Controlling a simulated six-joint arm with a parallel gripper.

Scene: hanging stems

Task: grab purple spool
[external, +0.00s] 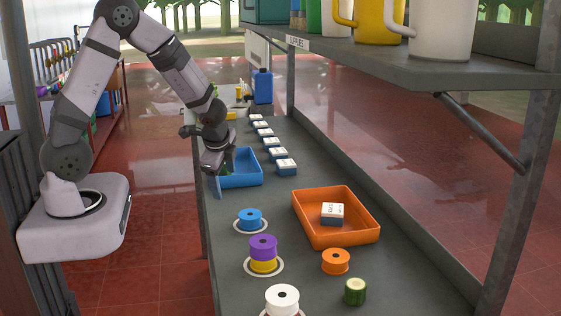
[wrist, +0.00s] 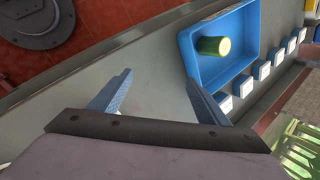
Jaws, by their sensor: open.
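The purple spool (external: 263,247) sits stacked on top of a yellow spool (external: 264,266), which rests on a white ring on the bench, in the lower middle of the external view. My gripper (external: 217,187) is at the far left edge of the bench, beside the blue tray (external: 243,181), well behind the purple spool. In the wrist view my gripper (wrist: 158,95) has its two blue fingers wide apart with only bare bench between them. The blue tray (wrist: 184,52) with a green cylinder (wrist: 213,46) lies beyond the right finger. The purple spool is not in the wrist view.
A blue spool (external: 250,219) stands behind the purple one, a white spool (external: 282,299) in front. To the right are an orange tray (external: 367,203) with a white-topped box, an orange spool (external: 335,261) and a green cylinder (external: 355,291). A shelf (external: 400,66) overhangs the right side.

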